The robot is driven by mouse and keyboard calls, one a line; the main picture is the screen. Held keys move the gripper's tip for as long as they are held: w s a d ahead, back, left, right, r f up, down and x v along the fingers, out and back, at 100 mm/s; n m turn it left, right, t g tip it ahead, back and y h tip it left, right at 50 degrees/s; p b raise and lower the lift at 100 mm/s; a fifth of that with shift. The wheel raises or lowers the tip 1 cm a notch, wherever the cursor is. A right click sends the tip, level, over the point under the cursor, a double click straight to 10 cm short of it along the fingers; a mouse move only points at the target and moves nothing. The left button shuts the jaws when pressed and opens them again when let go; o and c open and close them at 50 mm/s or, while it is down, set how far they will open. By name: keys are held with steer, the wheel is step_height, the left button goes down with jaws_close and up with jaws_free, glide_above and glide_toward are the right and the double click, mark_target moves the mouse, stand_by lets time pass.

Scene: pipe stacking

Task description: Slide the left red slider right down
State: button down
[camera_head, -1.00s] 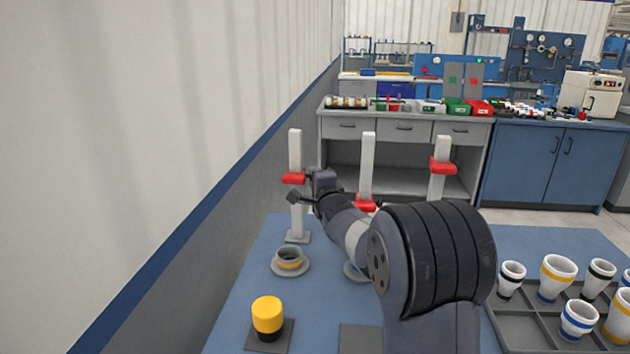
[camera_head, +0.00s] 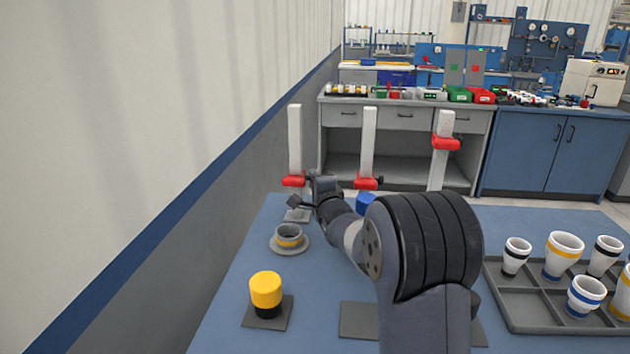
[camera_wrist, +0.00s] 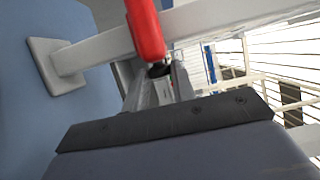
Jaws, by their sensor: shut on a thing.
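The left red slider (camera_head: 293,181) sits on the leftmost white post (camera_head: 294,140), low on it, with a short length of post below it. My gripper (camera_head: 312,181) reaches in from the right at the slider's height and is shut on it. In the wrist view the red slider (camera_wrist: 146,28) crosses the post (camera_wrist: 110,48) in front of my fingers (camera_wrist: 160,82), which close on a dark part beside it. The post's square foot (camera_wrist: 55,66) shows at the left of that view. The exact finger contact is partly hidden.
A middle post with a red slider (camera_head: 366,183) and a right post with a higher red slider (camera_head: 445,142) stand nearby. A ringed cup on a saucer (camera_head: 289,240) and a yellow-black cylinder (camera_head: 266,291) are in front. A cup tray (camera_head: 520,312) is at right.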

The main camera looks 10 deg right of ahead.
steer(key=shift+f, duration=0.5)
steer(key=c, duration=1.4)
jaws_free()
steer(key=shift+o, duration=1.1)
steer(key=shift+r, duration=0.2)
steer(key=shift+s, duration=0.1)
steer(key=s, duration=1)
steer(key=shift+s+d, duration=0.35)
steer(key=shift+d, duration=0.1)
steer(key=shift+w, duration=0.1)
